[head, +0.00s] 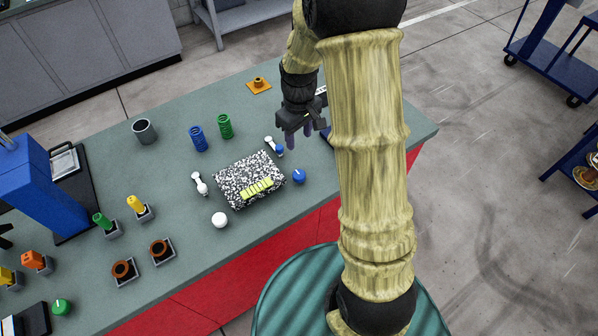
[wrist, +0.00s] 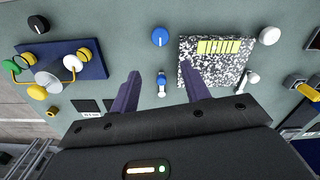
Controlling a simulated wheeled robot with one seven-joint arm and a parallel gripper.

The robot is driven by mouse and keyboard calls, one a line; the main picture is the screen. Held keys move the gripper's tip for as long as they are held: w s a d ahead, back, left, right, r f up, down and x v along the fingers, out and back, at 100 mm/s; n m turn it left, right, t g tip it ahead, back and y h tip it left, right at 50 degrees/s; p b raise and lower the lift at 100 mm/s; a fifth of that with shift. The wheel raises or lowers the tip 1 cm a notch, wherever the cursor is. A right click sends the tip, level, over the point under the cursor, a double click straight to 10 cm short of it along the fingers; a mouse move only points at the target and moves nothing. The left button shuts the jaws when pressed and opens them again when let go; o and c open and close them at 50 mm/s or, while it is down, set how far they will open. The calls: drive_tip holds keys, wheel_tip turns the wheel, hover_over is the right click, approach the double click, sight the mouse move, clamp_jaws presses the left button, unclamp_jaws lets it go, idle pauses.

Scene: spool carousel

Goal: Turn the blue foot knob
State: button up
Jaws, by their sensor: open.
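The blue foot knob (head: 299,176) is a round blue cap with a light mark on top. It stands on the green-grey bench off the near right corner of a black-and-white speckled board (head: 230,192). In the wrist view the blue knob (wrist: 160,37) is at top centre, left of the speckled board (wrist: 218,76). My gripper (head: 298,136) is open and empty above the bench, beyond the knob. In the wrist view my gripper (wrist: 160,70) has its purple fingers apart, both short of the knob and not touching it.
A white-and-blue lever (wrist: 161,84) stands between my fingers in the wrist view. A white ball (head: 220,219) and a white lever (head: 200,184) flank the board. Blue (head: 198,139) and green (head: 225,126) spools stand behind. A blue plate (wrist: 92,66) with coloured knobs lies left in the wrist view.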

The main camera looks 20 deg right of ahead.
sight(299, 174)
drive_tip(key=shift+f, duration=0.1)
wheel_tip(299, 174, down, 17)
drive_tip(key=p, duration=0.4)
drive_tip(key=shift+f, duration=0.1)
idle(0.3)
drive_tip(key=c, duration=0.7)
drive_tip(key=shift+m, duration=0.4)
drive_tip(key=m+b, duration=0.2)
drive_tip(key=m, duration=0.1)
drive_tip(key=shift+f, duration=0.1)
drive_tip(key=m+b, duration=0.2)
drive_tip(key=m, duration=0.4)
